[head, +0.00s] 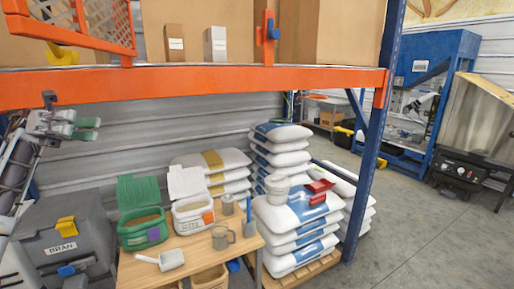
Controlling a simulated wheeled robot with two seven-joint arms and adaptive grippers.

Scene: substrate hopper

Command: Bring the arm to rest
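My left gripper (92,129) is raised at the left of the head view, above the grey bin marked BRAN (62,232). Its two green-tipped fingers stand a little apart, with nothing visible between them. It touches nothing that I can see. The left arm comes in from the left edge, partly cut off by the frame. My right gripper is not in view.
Stacked bags (290,235) carry a red scoop (318,187). An orange shelf beam (200,84) crosses above. Floor at right is clear.

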